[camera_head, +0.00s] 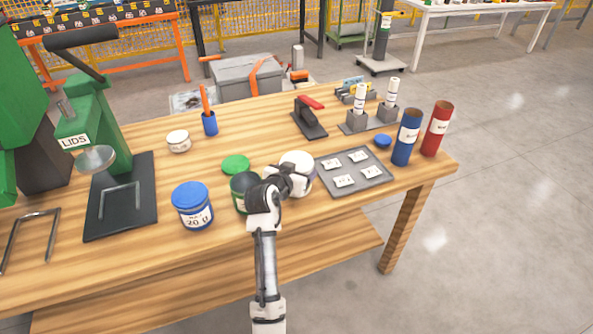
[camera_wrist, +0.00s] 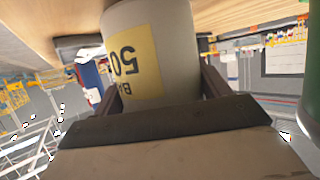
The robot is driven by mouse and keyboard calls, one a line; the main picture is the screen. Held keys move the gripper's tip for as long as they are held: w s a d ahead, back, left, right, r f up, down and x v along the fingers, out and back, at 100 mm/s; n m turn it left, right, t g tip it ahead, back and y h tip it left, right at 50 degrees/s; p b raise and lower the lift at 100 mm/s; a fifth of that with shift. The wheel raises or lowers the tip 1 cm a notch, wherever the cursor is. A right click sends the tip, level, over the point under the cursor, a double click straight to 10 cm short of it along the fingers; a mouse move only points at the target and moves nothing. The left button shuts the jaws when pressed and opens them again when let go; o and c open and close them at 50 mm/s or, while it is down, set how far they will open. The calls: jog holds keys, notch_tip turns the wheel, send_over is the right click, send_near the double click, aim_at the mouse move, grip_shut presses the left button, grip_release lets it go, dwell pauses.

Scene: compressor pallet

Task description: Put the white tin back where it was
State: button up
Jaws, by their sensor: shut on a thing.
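The white tin (camera_head: 301,160) stands near the front edge of the wooden table, partly hidden behind my gripper in the head view. In the wrist view the tin (camera_wrist: 182,45) fills the middle, with a yellow label reading "50" upside down. My gripper (camera_head: 288,182) is shut on it, with a dark finger on each side in the wrist view (camera_wrist: 165,95). I cannot tell whether the tin touches the table. A dark green tin (camera_head: 240,184) is just left of my gripper, and a green lid (camera_head: 236,164) lies behind it.
A blue-lidded tin (camera_head: 193,207) stands further left. A grey tray (camera_head: 337,160) with labelled cards lies just right of the white tin. Blue (camera_head: 406,138) and red (camera_head: 436,130) cylinders stand at the right end. A small white jar (camera_head: 178,141) and green press (camera_head: 100,125) are at left.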

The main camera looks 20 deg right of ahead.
jog(key=shift+f, duration=0.35)
jog(key=shift+f, duration=0.15)
jog(key=o, duration=0.8)
jog(key=shift+r, duration=0.25)
jog(key=b+v, duration=0.2)
jog(key=v, duration=1)
jog(key=shift+b, duration=0.4)
jog(key=shift+w+a, duration=0.1)
